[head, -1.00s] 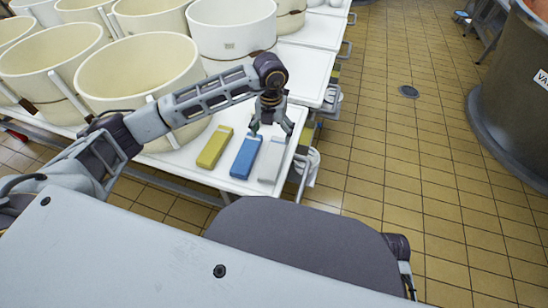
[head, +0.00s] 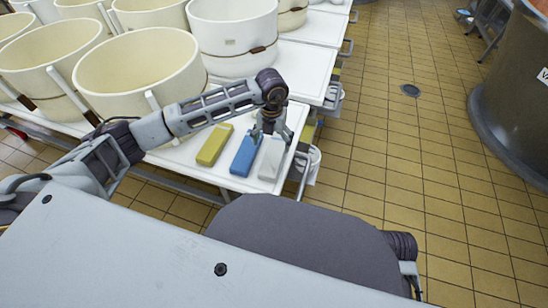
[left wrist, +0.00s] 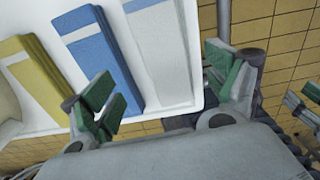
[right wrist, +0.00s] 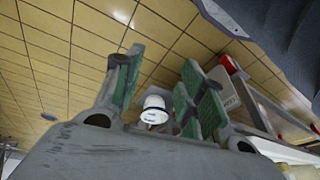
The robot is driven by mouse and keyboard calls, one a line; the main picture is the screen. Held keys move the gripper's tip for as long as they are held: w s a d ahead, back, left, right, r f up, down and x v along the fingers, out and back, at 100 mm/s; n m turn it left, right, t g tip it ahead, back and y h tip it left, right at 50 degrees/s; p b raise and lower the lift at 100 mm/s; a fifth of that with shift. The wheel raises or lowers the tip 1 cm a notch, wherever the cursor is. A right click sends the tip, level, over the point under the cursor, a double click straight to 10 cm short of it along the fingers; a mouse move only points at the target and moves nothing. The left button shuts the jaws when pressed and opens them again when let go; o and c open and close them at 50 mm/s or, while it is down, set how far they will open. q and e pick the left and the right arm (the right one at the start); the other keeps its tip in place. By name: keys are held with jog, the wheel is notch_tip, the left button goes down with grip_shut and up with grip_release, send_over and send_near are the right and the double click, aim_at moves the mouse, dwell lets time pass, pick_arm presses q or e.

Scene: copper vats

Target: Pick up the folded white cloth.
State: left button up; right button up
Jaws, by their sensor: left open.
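The folded white cloth (head: 272,158) lies flat near the front right corner of the white table, right of a folded blue cloth (head: 245,155) and a folded yellow cloth (head: 214,146). My left gripper (head: 270,134) is open and points down above the far part of the white cloth, partly covering it. In the left wrist view the white cloth (left wrist: 160,50) runs between the open fingers, apart from them; its near end is by the table edge. My right gripper (right wrist: 163,88) is open and empty, away from the cloths.
Large cream vats (head: 140,68) stand on the table (head: 232,181) left of and behind the cloths. A white bucket (head: 312,160) hangs by the table's right side. Open tiled floor (head: 400,150) lies to the right, with a large copper vat (head: 515,110) beyond.

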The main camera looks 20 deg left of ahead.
aim_at(274, 157)
pick_arm(q)
notch_tip(274, 157, down, 2)
jog(key=shift+f, duration=0.35)
pick_arm(e)
jog(key=shift+s+a+r, duration=0.1)
jog(key=shift+s+r, duration=0.1)
jog(key=shift+r, duration=0.45)
jog(key=shift+f, duration=0.1)
